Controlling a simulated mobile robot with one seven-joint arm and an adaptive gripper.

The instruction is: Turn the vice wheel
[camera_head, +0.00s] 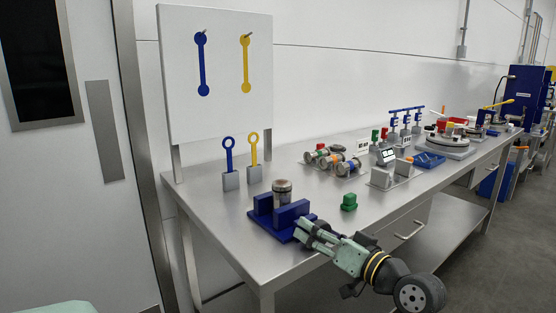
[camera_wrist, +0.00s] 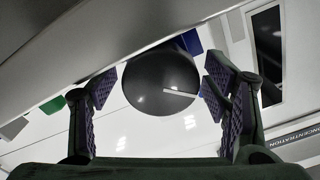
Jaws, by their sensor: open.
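The blue vice (camera_head: 292,212) stands at the near edge of the steel bench, with a metal cylinder (camera_head: 283,190) upright between its jaws. In the wrist view a dark round disc, which looks like the vice wheel (camera_wrist: 150,88), sits between the two fingers with a thin light bar across its right part. My gripper (camera_head: 308,232) is at the near right side of the vice and hides the wheel in the head view. In the wrist view my gripper (camera_wrist: 160,90) is open, one finger on each side of the disc. I cannot tell whether a finger touches it.
Valves, clamps and other equipment fill the bench farther right. A drawer (camera_head: 405,228) is under the bench.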

